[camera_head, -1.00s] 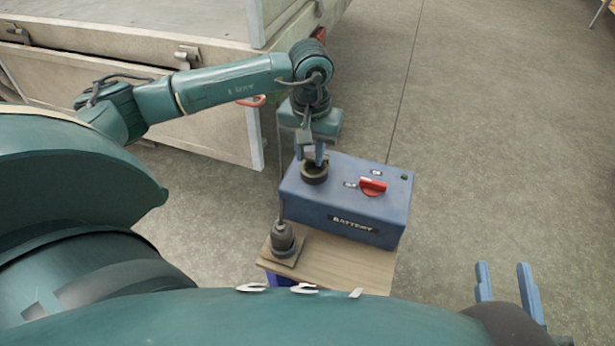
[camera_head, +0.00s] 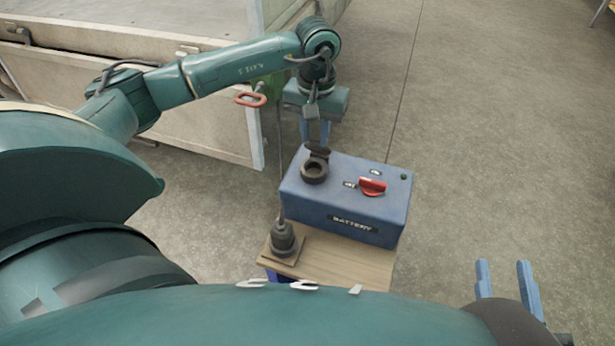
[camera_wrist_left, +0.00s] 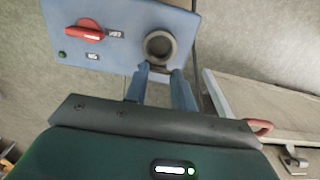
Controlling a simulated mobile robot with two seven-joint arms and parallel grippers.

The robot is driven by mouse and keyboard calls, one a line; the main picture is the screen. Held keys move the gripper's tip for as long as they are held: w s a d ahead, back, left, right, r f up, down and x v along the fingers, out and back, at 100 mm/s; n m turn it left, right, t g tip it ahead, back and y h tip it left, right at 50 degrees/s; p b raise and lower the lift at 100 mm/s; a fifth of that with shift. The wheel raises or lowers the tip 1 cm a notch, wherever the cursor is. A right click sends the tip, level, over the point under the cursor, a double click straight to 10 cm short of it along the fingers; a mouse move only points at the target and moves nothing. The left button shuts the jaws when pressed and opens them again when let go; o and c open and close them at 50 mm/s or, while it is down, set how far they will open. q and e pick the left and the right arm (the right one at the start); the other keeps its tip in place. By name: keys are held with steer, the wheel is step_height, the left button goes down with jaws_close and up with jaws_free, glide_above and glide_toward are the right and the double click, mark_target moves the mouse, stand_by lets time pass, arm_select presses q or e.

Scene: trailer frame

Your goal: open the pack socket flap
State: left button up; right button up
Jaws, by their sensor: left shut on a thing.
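The blue battery pack (camera_head: 345,200) sits on a small wooden-topped stand, and it also shows in the left wrist view (camera_wrist_left: 110,52). Its round dark socket (camera_head: 314,172) is uncovered, and the ring shows clearly in the left wrist view (camera_wrist_left: 160,46). The dark socket flap (camera_head: 318,149) stands raised at the socket's far edge. My left gripper (camera_head: 316,140) is shut on the flap, its blue fingers (camera_wrist_left: 161,70) on either side of it in the left wrist view. My right gripper (camera_head: 503,268) is open and empty at the lower right, apart from the pack.
A red switch (camera_head: 373,186) stands on the pack's top beside the socket. A dark plug with a cable (camera_head: 283,240) stands on the wooden stand (camera_head: 340,266) in front. The trailer (camera_head: 215,140) is at the back left, near a red handle (camera_head: 250,100).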

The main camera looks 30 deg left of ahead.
arm_select(q)
steer(key=shift+w+a+r, duration=0.15)
steer(key=shift+w+r, duration=0.2)
steer(key=shift+w, duration=0.3)
steer(key=shift+w+a+r, duration=0.15)
steer(key=shift+w+a, duration=0.05)
steer(key=shift+w, duration=0.45)
steer(key=shift+w+a+r, duration=0.15)
steer(key=shift+w, duration=0.5)
steer(key=shift+w, duration=0.1)
